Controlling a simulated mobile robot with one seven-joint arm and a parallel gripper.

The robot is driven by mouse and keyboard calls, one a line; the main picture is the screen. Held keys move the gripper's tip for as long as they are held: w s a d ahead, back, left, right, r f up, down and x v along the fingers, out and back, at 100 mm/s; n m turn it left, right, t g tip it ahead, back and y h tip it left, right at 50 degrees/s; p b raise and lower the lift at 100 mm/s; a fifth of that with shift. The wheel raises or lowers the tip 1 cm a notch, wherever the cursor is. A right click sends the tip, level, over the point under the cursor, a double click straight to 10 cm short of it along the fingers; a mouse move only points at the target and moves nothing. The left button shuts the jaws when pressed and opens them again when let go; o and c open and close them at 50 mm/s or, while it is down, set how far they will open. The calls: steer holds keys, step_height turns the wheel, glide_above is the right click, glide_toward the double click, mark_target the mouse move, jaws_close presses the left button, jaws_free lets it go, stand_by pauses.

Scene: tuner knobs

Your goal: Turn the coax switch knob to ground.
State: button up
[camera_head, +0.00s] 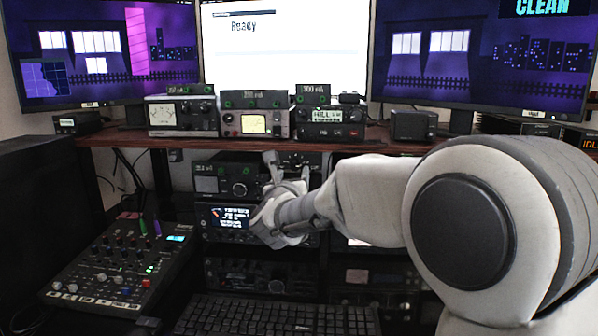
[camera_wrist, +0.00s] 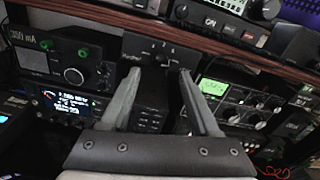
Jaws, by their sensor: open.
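The coax switch is a small dark box under the wooden shelf, with pale position marks on its face. It shows at the top middle of the wrist view (camera_wrist: 152,46), and partly behind my fingertips in the head view (camera_head: 312,160). Its knob is dark and low on the face, around the space between my fingertips; I cannot make out its outline or which mark it points to. My gripper (camera_wrist: 160,73) is open, its two fingers apart in front of the switch. In the head view my gripper (camera_head: 287,168) reaches in from the right. I cannot tell whether a finger touches the knob.
A tuner with a large knob (camera_head: 240,188) sits left of the switch, above a radio with a lit display (camera_head: 229,217). The wooden shelf (camera_head: 130,138) runs just above. A mixer (camera_head: 115,262) and a keyboard (camera_head: 275,317) lie below. More radios stand close on the right.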

mark_target(295, 167)
steer(key=shift+w+d, duration=0.1)
steer(key=shift+w, duration=1.95)
jaws_close()
